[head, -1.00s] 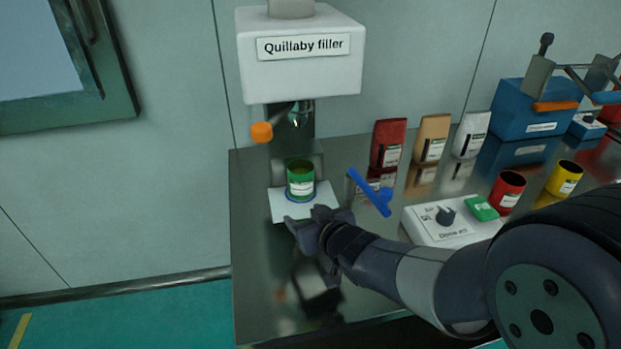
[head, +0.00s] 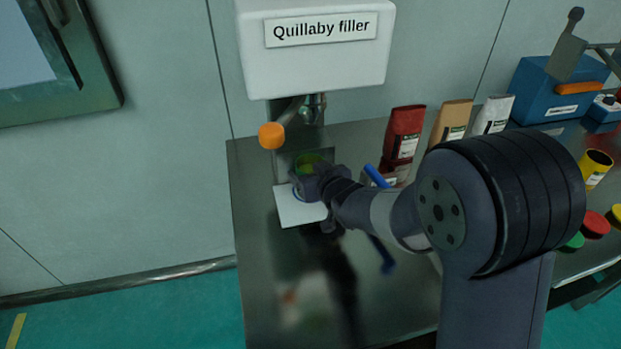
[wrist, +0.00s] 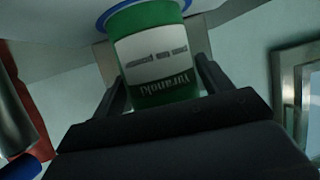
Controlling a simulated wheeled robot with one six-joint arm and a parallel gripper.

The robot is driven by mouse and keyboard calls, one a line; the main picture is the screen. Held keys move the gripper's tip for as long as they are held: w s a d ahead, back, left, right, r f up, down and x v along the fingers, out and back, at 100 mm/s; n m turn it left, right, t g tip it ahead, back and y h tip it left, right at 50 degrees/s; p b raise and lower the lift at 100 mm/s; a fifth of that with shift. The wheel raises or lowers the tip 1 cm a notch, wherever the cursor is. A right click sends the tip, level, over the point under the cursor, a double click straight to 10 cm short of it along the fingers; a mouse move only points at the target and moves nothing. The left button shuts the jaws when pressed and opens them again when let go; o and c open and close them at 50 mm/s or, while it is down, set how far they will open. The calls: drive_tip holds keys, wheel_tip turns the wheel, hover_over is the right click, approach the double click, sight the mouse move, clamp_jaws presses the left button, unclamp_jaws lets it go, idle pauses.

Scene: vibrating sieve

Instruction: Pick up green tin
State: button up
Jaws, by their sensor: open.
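The green tin (head: 309,160) stands under the filler's nozzle, on the white plate (head: 297,211). It is open at the top, and my gripper hides most of its front in the head view. In the wrist view the tin (wrist: 146,27) shows a white label, with a blue ring around its base. My gripper (head: 308,180) is at the tin's front. In the wrist view the two fingers of my gripper (wrist: 160,82) stand on either side of the tin, open. I cannot tell whether either finger touches it.
The Quillaby filler (head: 318,60) overhangs the tin, with an orange knob (head: 272,135) at its left. Red (head: 405,132), tan and white bags stand at the back. A blue machine (head: 556,90) and a yellow tin (head: 595,168) are at the right. The table's front left is clear.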

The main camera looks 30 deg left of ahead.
drive_tip(key=shift+c, duration=0.2)
drive_tip(key=c, duration=0.7)
drive_tip(key=shift+c, duration=0.9)
drive_tip(key=shift+r, duration=0.1)
